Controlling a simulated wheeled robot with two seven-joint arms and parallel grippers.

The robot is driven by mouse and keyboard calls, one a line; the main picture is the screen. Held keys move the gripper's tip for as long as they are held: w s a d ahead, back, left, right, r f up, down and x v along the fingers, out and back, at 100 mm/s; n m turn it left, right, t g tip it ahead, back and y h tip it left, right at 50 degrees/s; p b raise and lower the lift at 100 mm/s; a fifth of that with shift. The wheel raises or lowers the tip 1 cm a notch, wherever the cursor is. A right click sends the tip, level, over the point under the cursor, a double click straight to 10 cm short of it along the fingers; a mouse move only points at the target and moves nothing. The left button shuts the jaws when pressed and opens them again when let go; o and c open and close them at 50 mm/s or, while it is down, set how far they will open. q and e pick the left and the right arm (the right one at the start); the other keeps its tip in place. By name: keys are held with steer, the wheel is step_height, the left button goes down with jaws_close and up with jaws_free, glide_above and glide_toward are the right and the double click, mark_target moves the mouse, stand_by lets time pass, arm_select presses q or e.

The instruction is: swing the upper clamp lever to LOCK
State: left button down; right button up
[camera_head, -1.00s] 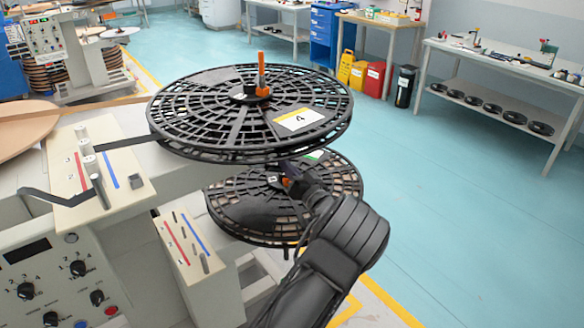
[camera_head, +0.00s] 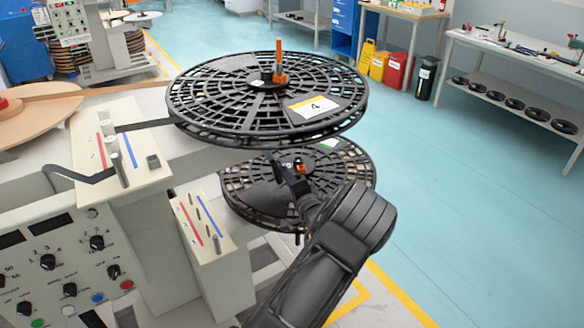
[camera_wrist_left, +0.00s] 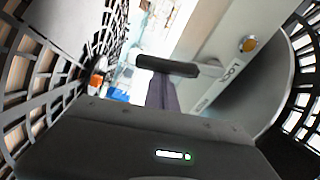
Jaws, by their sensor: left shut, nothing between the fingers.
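The upper black reel (camera_head: 185,103) has a label with a 4. An orange clamp lever (camera_head: 279,66) stands upright at its hub. The lower black reel (camera_head: 358,180) also has an orange part (camera_head: 300,168) at its hub. My left gripper (camera_head: 277,163) is shut and empty, below the upper reel's near rim and in front of the lower reel's hub. A pale part there bears the word LOCK (camera_wrist_left: 233,72) and an orange knob (camera_wrist_left: 248,44). My right gripper is not in view.
Pale posts with red and blue stripes (camera_head: 118,150) and a control panel (camera_head: 70,262) with knobs stand left. Reels surround my gripper closely in the wrist view. Open blue floor (camera_head: 470,200) lies right. A workbench (camera_head: 500,50) stands at the back right.

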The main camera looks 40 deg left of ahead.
arm_select(q)
steer(key=shift+s+a+f+m, duration=0.2)
steer(key=shift+s+m, duration=0.1)
steer(key=shift+s, duration=0.2)
steer(key=shift+s+a+f+m, duration=0.15)
steer(key=shift+s+m, duration=0.15)
steer(key=shift+s, duration=0.15)
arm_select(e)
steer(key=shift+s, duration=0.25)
